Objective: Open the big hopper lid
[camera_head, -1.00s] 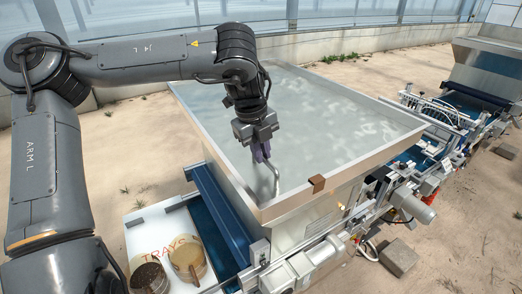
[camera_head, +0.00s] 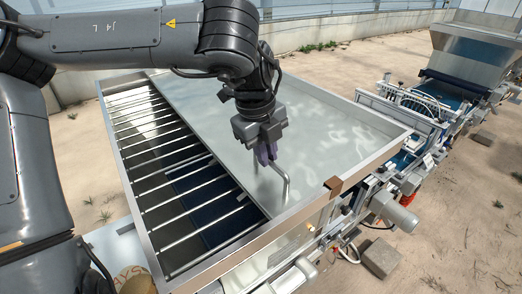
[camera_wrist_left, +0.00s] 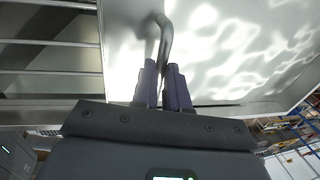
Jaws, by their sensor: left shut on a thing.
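The big hopper (camera_head: 140,215) is a large metal box with a shiny grey lid (camera_head: 325,130) on top. The lid is slid part way to the right, and the hopper's left part is uncovered, with several metal bars across the opening. My left gripper (camera_head: 268,160) is shut on the bent metal handle (camera_head: 285,187) near the lid's left edge. In the left wrist view the purple fingers (camera_wrist_left: 163,85) close around the handle (camera_wrist_left: 164,42). My right gripper is not in view.
A white table with a round container (camera_head: 135,284) is at the lower left, partly hidden.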

